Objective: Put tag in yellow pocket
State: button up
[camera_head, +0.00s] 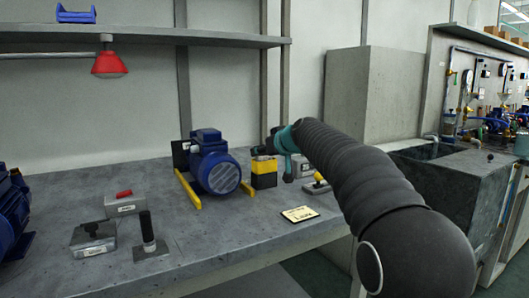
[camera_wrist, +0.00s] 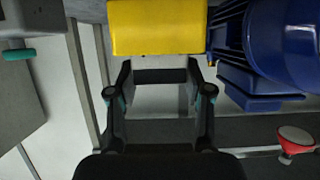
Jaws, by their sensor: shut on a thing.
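The yellow pocket (camera_head: 264,168), yellow above and black below, stands on the bench just right of the blue motor. In the wrist view its yellow face (camera_wrist: 156,28) fills the top middle. My gripper (camera_head: 270,147) is at the pocket's top edge. In the wrist view my gripper (camera_wrist: 160,72) is shut on a pale strip, the tag (camera_wrist: 160,62). The tag borders the yellow face. I cannot tell whether its far edge is inside the pocket. My gripper and the pocket hide most of the tag in the head view.
The blue motor (camera_head: 217,170) stands close left of the pocket on yellow feet. A cream card with lettering (camera_head: 300,214) lies near the bench's front edge. A red lamp (camera_head: 109,64) hangs from the shelf.

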jog(key=shift+f, duration=0.2)
jog(key=o, duration=0.9)
jog(key=shift+r, duration=0.2)
jog(key=b+v, duration=0.2)
jog(key=v, duration=1)
jog(key=shift+s, duration=0.1)
jog(key=s+d+f+m+g+h, duration=0.2)
jog(key=s+d+f, duration=0.3)
jog(key=s+f, duration=0.5)
jog(key=s+d+f+m+g+h, duration=0.1)
jog(key=s+d+f, duration=0.5)
jog(key=s, duration=1.1)
jog(key=s+d+f+m+g+h, duration=0.2)
jog(key=s+d+f+m+h, duration=0.1)
jog(key=s+f, duration=1)
jog(key=shift+s+d+f+m+g+h, duration=0.1)
jog(key=shift+d+f+m+g+h, duration=0.1)
jog(key=shift+d+h, duration=0.35)
jog(key=shift+s+d+f+m+g+h, duration=0.15)
jog(key=shift+d+m+h, duration=0.1)
jog(key=shift+d, duration=0.5)
